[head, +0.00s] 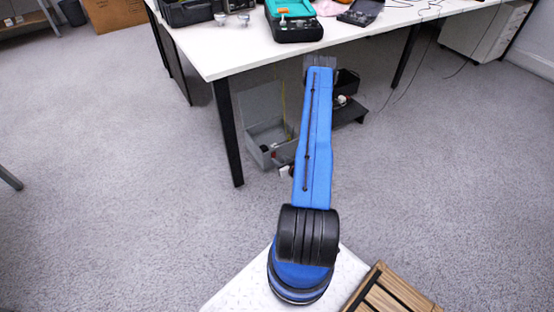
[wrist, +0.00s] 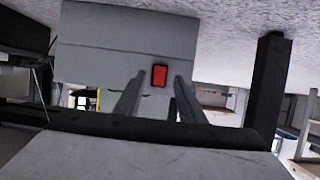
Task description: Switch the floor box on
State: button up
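In the wrist view a grey box face (wrist: 100,40) fills the upper middle, with a small red rectangular switch (wrist: 160,75) in a dark frame on it. My gripper (wrist: 159,79) points at this face, its two grey fingers apart and empty. The fingertips show on either side of the switch; whether they touch the face I cannot tell. In the head view an open grey floor box (head: 257,151) stands on the carpet under the table, left of my blue arm.
A white table (head: 225,58) with equipment on it stands over the box, and its black front leg (head: 228,130) is left of it. White plugs and a dark low shelf (head: 350,112) are near my arm. Open carpet lies to the left and right.

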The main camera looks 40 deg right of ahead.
aim_at(274, 155)
jog(key=shift+x, duration=1.45)
grip_shut()
